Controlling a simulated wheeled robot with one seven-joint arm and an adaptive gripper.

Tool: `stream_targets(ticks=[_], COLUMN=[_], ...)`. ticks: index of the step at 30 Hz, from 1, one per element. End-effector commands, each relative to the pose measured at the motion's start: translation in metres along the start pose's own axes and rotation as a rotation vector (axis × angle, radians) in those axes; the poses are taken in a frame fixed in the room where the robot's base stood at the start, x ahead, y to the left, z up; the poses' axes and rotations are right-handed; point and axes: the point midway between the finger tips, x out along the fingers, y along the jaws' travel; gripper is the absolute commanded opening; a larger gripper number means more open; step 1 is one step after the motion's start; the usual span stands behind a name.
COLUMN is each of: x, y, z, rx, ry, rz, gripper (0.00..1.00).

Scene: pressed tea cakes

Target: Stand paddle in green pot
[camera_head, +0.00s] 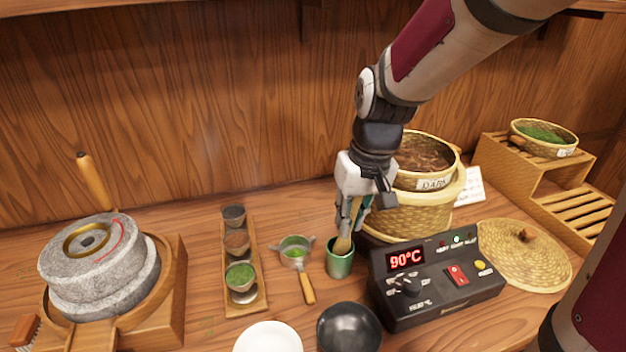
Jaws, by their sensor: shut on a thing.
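The green pot (340,265) stands upright on the table, just left of the black control box. The wooden paddle (344,240) points down, and its lower end is at the pot's mouth, seemingly inside it. My gripper (352,212) is above the pot, shut on the paddle's upper part. The fingers hide much of the paddle. How deep its lower end goes is hidden by the pot's wall.
The black control box (440,278) reads 90°C. Behind it stands a woven steamer basket (415,215). Left of the pot are a small strainer (306,288) and a wooden tray (258,262) with small bowls. A white bowl (268,338) and a black bowl (348,328) sit in front.

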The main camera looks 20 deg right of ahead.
Motion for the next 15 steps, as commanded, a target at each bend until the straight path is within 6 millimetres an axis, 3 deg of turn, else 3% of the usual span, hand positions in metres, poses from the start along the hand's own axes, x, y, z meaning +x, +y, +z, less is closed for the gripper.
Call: stream_targets(ticks=[4, 14, 15], x=[0.0103, 0.0119, 0.0119], y=[0.0001, 0.0000, 0.0000], z=[-0.0051, -0.0061, -0.0060], rx=[0.000, 0.000, 0.000], ry=[0.001, 0.001, 0.001], rz=[0.000, 0.000, 0.000], gripper=[0.00, 0.00, 0.19])
